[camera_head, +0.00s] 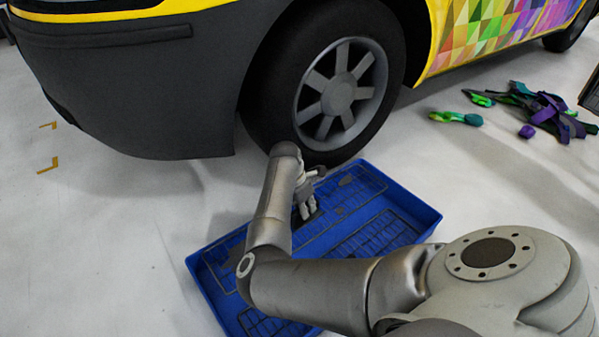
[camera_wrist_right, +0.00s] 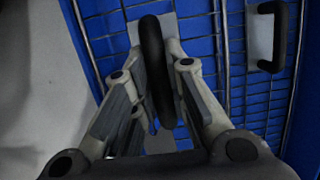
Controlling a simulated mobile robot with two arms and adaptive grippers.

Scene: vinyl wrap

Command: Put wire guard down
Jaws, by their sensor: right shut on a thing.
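My right gripper (camera_head: 306,208) reaches down over a blue tray (camera_head: 424,214) on the floor. In the right wrist view its fingers (camera_wrist_right: 165,100) are shut on a black handle (camera_wrist_right: 152,60) that stands upright between them. The handle seems to belong to a wire guard (camera_wrist_right: 110,45), a grid of thin grey bars seen against the blue tray. The guard lies in or just above the tray; I cannot tell if it touches the bottom. The fingers and arm hide part of it. My left gripper is not in view.
Another wire grid (camera_head: 375,238) lies in the tray, and a second black handle (camera_wrist_right: 279,38) shows at right in the wrist view. The car's front wheel (camera_head: 335,95) stands close behind the tray. Colourful items (camera_head: 545,110) lie at the right.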

